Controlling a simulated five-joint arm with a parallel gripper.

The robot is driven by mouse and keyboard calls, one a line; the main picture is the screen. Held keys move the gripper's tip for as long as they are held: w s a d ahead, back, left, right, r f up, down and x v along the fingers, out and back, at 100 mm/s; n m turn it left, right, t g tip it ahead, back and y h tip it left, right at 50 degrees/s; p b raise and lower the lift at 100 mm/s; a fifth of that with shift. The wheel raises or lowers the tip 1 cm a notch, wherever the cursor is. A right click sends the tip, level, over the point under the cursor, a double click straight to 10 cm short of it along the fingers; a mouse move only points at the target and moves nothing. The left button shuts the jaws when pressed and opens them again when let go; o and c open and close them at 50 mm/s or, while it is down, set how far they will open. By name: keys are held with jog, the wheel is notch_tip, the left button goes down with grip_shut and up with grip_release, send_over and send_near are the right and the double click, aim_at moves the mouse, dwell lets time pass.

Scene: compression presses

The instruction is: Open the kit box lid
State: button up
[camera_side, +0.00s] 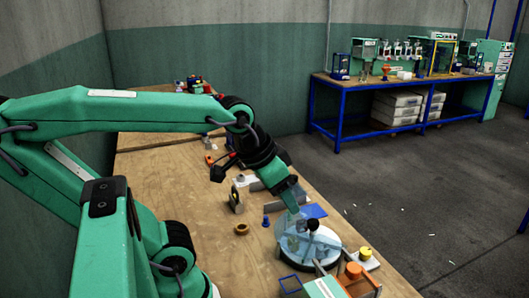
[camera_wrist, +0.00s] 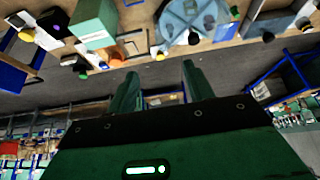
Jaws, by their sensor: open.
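A box with a pale green top (camera_side: 325,287) stands at the front edge of the side view, partly cut off; it looks like the kit box. It also shows at the upper left of the wrist view (camera_wrist: 95,22), and its lid looks shut. My gripper (camera_wrist: 158,72) is open and empty, its two green fingers apart in the wrist view.
An orange-capped part (camera_side: 353,271) and a yellow knob (camera_side: 366,253) stand right of the box. A blue plate (camera_side: 314,211), a brown ring (camera_side: 241,229) and a blue peg (camera_side: 266,220) lie around my gripper. The wooden bench (camera_side: 215,262) is clear at left.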

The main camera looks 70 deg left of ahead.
jog(key=w+a+r+n+g, duration=0.1)
jog(key=w+a+r+n, duration=0.2)
jog(key=w+a, duration=0.45)
jog(key=n+g, duration=0.4)
jog(key=n, duration=0.2)
send_over(294, 176)
notch_tip(294, 176, down, 14)
jog(key=shift+d+f, duration=0.1)
jog(key=shift+f, duration=0.15)
jog(key=shift+a+f, duration=0.2)
jog(key=shift+a, duration=0.05)
jog(key=shift+f, duration=3.85)
